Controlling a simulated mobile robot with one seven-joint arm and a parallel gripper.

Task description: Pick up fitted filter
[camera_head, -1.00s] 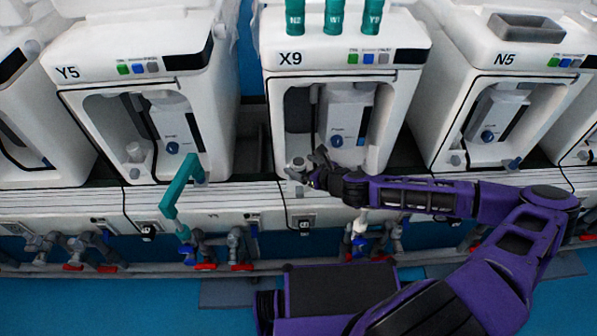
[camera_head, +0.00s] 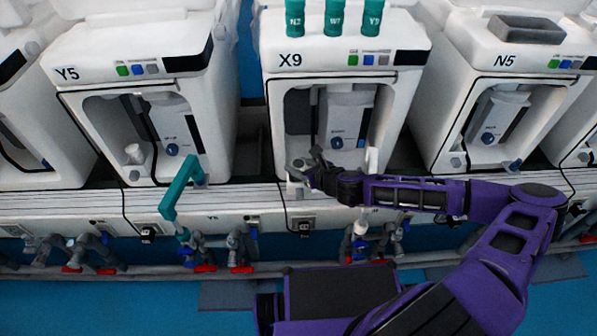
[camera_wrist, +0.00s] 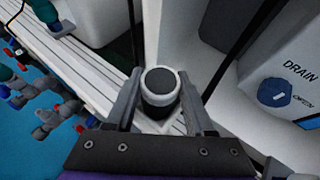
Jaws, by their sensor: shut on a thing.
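The fitted filter, a short white cylinder with a dark round top (camera_wrist: 160,85), stands upright at the front ledge of the unit marked X9 (camera_head: 345,75). My gripper (camera_wrist: 160,92) has one finger on each side of it and is shut on it. In the head view my gripper (camera_head: 306,168) is at the lower left of the X9 opening, and its fingers largely hide the filter there. The filter's lower part is hidden in the wrist view.
A blue drain knob (camera_wrist: 274,92) is to the right. The X9 opening's wall is close beside my gripper. Three teal cylinders (camera_head: 334,18) stand on X9. A teal handle (camera_head: 180,188) juts out at left. Pipes with red valves (camera_head: 205,267) run below the ledge.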

